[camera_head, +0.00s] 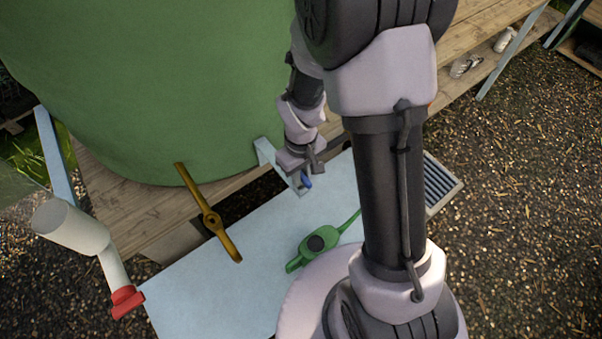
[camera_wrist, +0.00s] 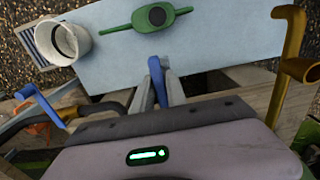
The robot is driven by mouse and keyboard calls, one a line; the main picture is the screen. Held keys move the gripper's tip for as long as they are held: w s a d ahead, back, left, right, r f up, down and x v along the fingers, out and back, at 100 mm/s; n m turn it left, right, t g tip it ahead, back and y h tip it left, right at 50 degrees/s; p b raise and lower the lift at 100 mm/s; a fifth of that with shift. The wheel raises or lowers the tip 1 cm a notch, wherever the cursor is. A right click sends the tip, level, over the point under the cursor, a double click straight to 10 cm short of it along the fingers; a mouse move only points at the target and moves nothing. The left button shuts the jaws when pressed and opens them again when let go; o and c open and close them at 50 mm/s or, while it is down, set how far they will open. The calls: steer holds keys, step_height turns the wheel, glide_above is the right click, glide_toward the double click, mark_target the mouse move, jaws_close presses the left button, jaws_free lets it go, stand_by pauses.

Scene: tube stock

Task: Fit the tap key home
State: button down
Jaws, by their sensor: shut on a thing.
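My gripper (camera_head: 304,186) is shut on a small blue piece, probably the tap key (camera_head: 307,181), over the far edge of the pale blue bench top (camera_head: 215,285). In the wrist view the same blue key (camera_wrist: 156,72) stands up between the fingertips (camera_wrist: 160,88); its lower end is hidden by the fingers. A green fitting with a black round face (camera_head: 316,243) lies on the bench apart from the gripper; it also shows in the wrist view (camera_wrist: 178,14). A brass-coloured lever with a round hub (camera_head: 213,222) is to the left, beside the green tank (camera_head: 150,80).
A white pipe with a red collar (camera_head: 126,301) stands at the bench's left end. A white cup (camera_wrist: 56,40) is by the grate (camera_wrist: 36,47). A blue bracket (camera_wrist: 42,107) is left in the wrist view.

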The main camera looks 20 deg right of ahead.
steer(key=shift+f+b, duration=0.35)
steer(key=shift+f, duration=0.1)
stand_by(0.4)
steer(key=c, duration=1.3)
jaws_free()
steer(key=shift+o, duration=0.2)
steer(key=shift+r, duration=0.1)
step_height(320, 180, up, 17)
steer(key=p, duration=0.8)
steer(key=shift+r, duration=0.15)
steer(key=s+a+r+m+t+y, duration=0.1)
steer(key=s+a+r+m+t, duration=0.1)
steer(key=s+r, duration=0.4)
steer(key=s+a+r+m+t+y, duration=0.1)
steer(key=s+a+r+m+t, duration=0.1)
steer(key=s+r+m, duration=0.4)
step_height(320, 180, up, 6)
steer(key=shift+s+f+t, duration=0.2)
steer(key=shift+s+t, duration=0.25)
steer(key=shift+t, duration=0.45)
